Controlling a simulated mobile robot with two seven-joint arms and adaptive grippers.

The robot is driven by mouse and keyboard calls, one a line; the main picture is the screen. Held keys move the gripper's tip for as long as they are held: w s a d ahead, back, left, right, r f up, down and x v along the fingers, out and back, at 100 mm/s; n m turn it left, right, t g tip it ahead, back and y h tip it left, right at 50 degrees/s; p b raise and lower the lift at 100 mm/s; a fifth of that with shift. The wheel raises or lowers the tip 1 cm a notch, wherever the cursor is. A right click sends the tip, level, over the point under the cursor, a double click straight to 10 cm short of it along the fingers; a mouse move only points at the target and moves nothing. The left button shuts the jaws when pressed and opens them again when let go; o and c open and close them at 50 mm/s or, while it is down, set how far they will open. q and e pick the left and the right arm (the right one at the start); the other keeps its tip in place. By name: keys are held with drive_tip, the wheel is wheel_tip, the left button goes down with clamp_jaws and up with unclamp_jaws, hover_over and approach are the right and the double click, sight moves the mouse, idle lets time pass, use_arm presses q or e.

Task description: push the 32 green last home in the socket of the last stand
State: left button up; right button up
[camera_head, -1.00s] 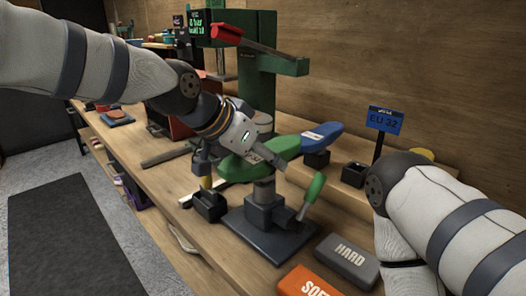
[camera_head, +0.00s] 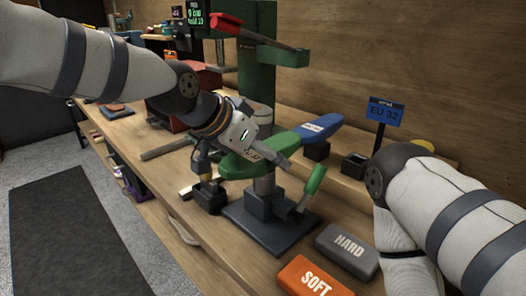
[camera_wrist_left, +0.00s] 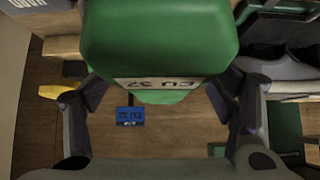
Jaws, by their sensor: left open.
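The green last (camera_head: 238,168) sits level above the grey post of the last stand (camera_head: 264,187), whose dark base plate rests on the bench. Its underside meets the post top, but the socket is hidden, so I cannot tell how deep it sits. My left gripper (camera_head: 268,150) is at the last from above, its fingers apart. In the left wrist view the green last (camera_wrist_left: 160,40) lies between the spread fingers of the left gripper (camera_wrist_left: 160,92), its EU 32 label upside down. My right arm is at the right; its gripper is out of frame.
A green-handled lever (camera_head: 316,180) stands at the stand's right. A blue last (camera_head: 318,128) is behind, near the EU 32 sign (camera_head: 385,112). The HARD block (camera_head: 347,250) and SOFT block (camera_head: 314,279) lie in front. A green press frame (camera_head: 258,75) rises behind.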

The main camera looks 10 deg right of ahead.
use_arm(q)
drive_tip(key=v, duration=1.1)
drive_tip(key=shift+s+a+r, duration=0.15)
drive_tip(key=shift+a+r, duration=0.1)
drive_tip(key=shift+r, duration=0.05)
